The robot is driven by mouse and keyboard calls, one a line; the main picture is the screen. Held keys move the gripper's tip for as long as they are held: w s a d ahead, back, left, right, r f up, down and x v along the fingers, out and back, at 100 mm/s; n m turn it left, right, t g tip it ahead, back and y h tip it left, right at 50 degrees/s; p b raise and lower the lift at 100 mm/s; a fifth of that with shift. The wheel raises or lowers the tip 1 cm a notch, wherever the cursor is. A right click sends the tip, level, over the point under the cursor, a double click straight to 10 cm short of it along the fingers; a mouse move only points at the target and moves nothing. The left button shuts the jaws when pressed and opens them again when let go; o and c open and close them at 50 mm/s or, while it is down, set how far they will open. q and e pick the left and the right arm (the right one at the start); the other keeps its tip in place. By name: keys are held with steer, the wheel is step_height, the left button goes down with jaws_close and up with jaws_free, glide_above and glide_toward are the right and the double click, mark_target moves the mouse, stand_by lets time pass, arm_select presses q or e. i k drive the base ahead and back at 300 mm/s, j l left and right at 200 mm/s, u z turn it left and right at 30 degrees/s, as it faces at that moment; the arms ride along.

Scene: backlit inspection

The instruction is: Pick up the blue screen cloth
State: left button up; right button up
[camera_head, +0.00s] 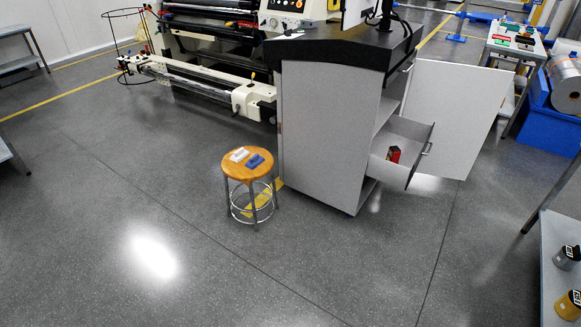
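A small blue folded thing, which looks like the blue screen cloth (255,161), lies on the round wooden seat of a stool (236,174). A white item (239,154) lies close beside it on the left. The stool stands on the floor just left of the grey cabinet. Both are small in the view, so their fine shape is hard to tell. Neither of my grippers shows in the head view.
The grey cabinet (322,130) has an open door (460,110) and a pulled-out drawer (400,168) with a red item (393,155) in it. A large machine (200,60) stands behind. A shelf with cans (560,240) is at right. Floor in front is clear.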

mark_target(256, 160)
steer(key=i+l+u, duration=0.4)
steer(key=i+j+z, duration=0.1)
steer(key=z, duration=0.25)
steer(key=i+j+z, duration=0.95)
steer(key=j, duration=0.3)
